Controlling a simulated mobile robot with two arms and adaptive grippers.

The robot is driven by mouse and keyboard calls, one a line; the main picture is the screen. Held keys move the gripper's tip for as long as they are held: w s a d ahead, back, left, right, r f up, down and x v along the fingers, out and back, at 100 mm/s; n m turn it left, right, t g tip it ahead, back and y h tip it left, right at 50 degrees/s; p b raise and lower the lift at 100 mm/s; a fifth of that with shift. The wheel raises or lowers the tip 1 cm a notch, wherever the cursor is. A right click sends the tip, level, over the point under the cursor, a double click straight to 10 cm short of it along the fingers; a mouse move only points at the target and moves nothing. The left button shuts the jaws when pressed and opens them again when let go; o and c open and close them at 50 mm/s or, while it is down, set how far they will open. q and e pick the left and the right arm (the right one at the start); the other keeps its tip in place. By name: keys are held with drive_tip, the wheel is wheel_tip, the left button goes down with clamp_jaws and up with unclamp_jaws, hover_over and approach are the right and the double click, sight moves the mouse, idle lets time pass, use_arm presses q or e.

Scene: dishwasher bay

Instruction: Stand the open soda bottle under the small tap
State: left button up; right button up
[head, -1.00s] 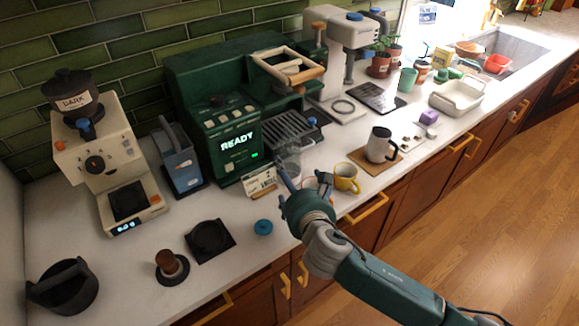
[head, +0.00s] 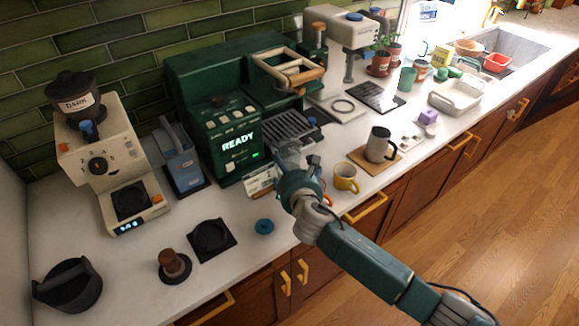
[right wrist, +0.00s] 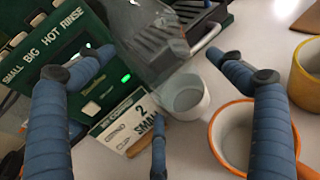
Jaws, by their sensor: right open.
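My right gripper (head: 297,173) is open at the counter's front edge, in front of the green machine. In the right wrist view its blue fingers (right wrist: 160,58) spread around a clear, see-through vessel (right wrist: 143,35), with nothing visibly gripped. This vessel may be the soda bottle; its top is cut off and I see no label or cap. It shows faintly in the head view (head: 291,153), beyond the fingers. A small whitish cup shape (right wrist: 190,97) is at its lower end; I cannot tell if they are one thing. I cannot pick out the small tap. My left gripper is out of view.
An orange-rimmed mug (right wrist: 232,135) and a yellow mug (head: 345,177) stand close to the right of my gripper. A small sign (head: 262,180) stands on the left before the green machine (head: 215,125). A blue disc (head: 264,226) lies near the counter edge.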

drive_tip(key=shift+c, duration=0.5)
drive_tip(key=c, duration=1.3)
drive_tip(key=shift+c, duration=1.3)
drive_tip(key=shift+r, duration=0.2)
